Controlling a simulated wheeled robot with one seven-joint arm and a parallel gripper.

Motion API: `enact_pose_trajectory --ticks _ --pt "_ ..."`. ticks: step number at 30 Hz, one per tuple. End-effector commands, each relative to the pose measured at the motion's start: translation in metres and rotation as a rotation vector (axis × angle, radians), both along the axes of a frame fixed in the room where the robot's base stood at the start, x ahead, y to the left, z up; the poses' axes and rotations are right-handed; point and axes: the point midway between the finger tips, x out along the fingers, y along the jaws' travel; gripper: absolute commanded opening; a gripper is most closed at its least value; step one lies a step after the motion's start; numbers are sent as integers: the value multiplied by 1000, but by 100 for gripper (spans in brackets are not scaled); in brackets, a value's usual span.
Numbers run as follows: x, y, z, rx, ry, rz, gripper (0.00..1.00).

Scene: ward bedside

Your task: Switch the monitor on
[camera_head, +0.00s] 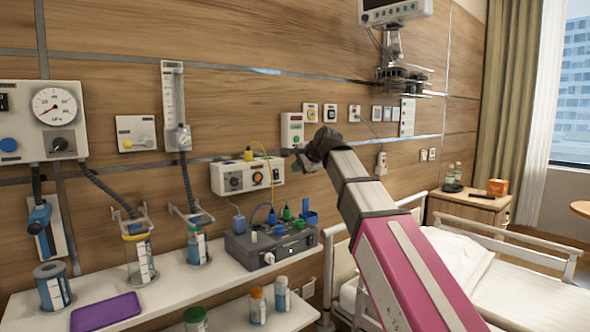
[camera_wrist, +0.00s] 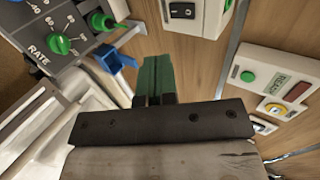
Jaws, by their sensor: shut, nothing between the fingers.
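A monitor (camera_head: 395,10) hangs on a wall arm at the top of the head view, its top cut off, so its screen shows only in part. My gripper (camera_head: 304,165) is in front of the wood wall, well below and left of the monitor, near a white wall box (camera_head: 292,127). In the wrist view my gripper's green fingers (camera_wrist: 155,62) are together with nothing between them. I cannot tell whether the fingertips touch anything. The monitor is not recognisable in the wrist view.
A grey console (camera_head: 270,243) with green and blue knobs stands on the white shelf (camera_head: 175,290); its RATE dial (camera_wrist: 62,43) shows in the wrist view. A white panel with a green button (camera_wrist: 248,77) is at right there. A bed (camera_head: 510,270) is at right.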

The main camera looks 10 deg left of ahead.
Motion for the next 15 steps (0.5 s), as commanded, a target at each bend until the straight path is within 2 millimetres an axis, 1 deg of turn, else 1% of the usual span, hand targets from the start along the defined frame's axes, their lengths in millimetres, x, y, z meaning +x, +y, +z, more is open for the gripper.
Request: enact_pose_trajectory --ticks 1,12,15 --pt "7 7 -6 -1 2 1 0" --pt "44 49 -45 -3 0 1 0" --pt "54 61 -46 -2 -1 0 0"
